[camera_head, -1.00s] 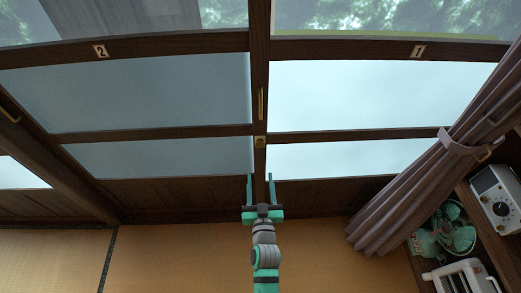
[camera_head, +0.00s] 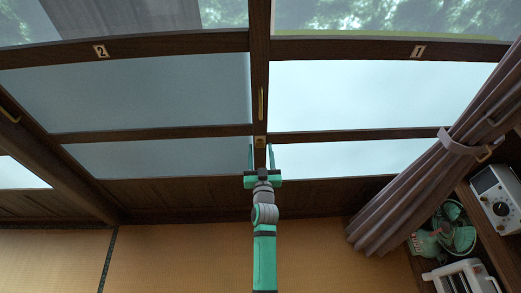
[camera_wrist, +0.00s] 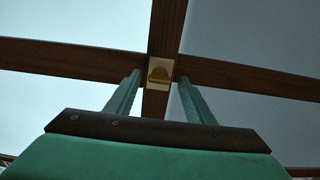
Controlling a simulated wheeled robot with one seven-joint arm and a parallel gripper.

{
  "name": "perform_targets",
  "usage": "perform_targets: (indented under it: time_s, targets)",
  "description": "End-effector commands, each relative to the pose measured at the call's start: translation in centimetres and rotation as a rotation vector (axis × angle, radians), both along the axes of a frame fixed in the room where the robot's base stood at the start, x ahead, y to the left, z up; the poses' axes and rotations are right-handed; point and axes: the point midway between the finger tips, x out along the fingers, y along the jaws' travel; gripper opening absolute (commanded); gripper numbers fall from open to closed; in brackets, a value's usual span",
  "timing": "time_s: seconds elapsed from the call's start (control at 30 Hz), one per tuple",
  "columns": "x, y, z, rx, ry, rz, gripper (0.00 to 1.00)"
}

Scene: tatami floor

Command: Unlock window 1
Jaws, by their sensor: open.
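Window 1 (camera_head: 380,95) is the right pane, with a number plate "1" (camera_head: 418,51) on its upper rail. A small brass lock (camera_head: 260,142) sits on the dark centre stile where the two windows meet. It also shows in the wrist view as a yellow knob on a pale plate (camera_wrist: 159,72). My gripper (camera_head: 262,150) is open, its two green fingers pointing up on either side of the stile, just below the lock. In the wrist view the lock lies between and beyond the fingertips (camera_wrist: 160,78). Nothing is held. Whether the fingers touch the stile cannot be told.
A brass pull (camera_head: 261,104) is above the lock. Window 2 (camera_head: 150,95) is on the left. A tied curtain (camera_head: 405,205) hangs at the right, beside a shelf with a radio-like device (camera_head: 496,196) and a green fan (camera_head: 452,230). Tatami floor (camera_head: 180,255) is clear below.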

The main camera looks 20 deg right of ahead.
Motion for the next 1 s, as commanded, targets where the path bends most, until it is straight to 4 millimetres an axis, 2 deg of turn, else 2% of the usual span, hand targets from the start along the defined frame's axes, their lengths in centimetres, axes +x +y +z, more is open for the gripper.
perform_targets:
  time_s: [0.37, 0.4, 0.57, 1.0]
  targets:
    - [0.61, -0.24, 0.04, -0.001, -0.001, -0.001, 0.48]
    - [0.61, -0.24, 0.04, -0.001, -0.001, -0.001, 0.46]
    - [0.60, -0.23, 0.04, -0.001, -0.001, -0.001, 0.08]
    - [0.59, -0.20, 0.04, 0.068, -0.021, -0.001, 0.07]
